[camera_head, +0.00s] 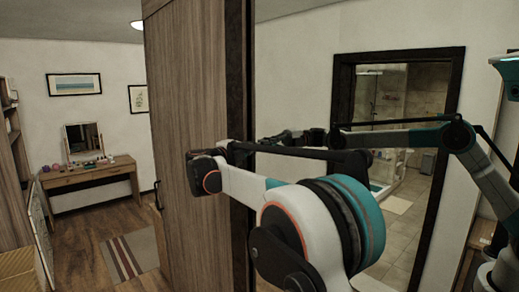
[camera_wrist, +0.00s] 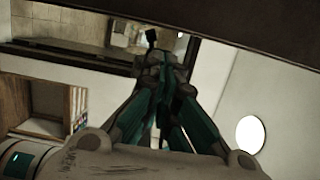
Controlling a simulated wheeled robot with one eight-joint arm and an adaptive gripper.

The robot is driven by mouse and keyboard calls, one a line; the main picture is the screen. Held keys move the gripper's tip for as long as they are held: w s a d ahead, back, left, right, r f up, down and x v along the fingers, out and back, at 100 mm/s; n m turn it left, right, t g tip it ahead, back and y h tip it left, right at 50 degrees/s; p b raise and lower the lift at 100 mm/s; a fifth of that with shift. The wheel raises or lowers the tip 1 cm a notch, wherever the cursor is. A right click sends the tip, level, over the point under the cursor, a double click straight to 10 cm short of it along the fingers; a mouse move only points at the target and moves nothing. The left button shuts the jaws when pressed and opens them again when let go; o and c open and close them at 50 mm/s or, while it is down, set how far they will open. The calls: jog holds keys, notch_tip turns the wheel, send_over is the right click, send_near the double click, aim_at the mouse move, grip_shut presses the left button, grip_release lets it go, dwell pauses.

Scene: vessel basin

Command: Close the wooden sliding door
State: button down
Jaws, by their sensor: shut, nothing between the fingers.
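The tall wooden sliding door (camera_head: 190,120) stands upright left of centre in the head view, with a dark edge along its right side. A dark handle (camera_head: 157,195) shows low on its left edge. Left of the door, the view into a furnished room is open. My arm crosses in front of the door's lower right part. My gripper (camera_wrist: 163,62) is shut and empty in the wrist view, its teal fingers together below a dark band. I cannot tell whether that band is the door. In the head view the fingertips are not clearly visible.
A dark-framed opening (camera_head: 342,105) onto a tiled bathroom lies at the right. A dressing table (camera_head: 88,172) with a mirror stands in the far left room. A striped rug (camera_head: 130,257) lies on the wooden floor. A wooden shelf unit (camera_head: 12,170) stands at the left edge.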

jog(key=shift+w+a, duration=0.8)
jog(key=shift+w, duration=0.25)
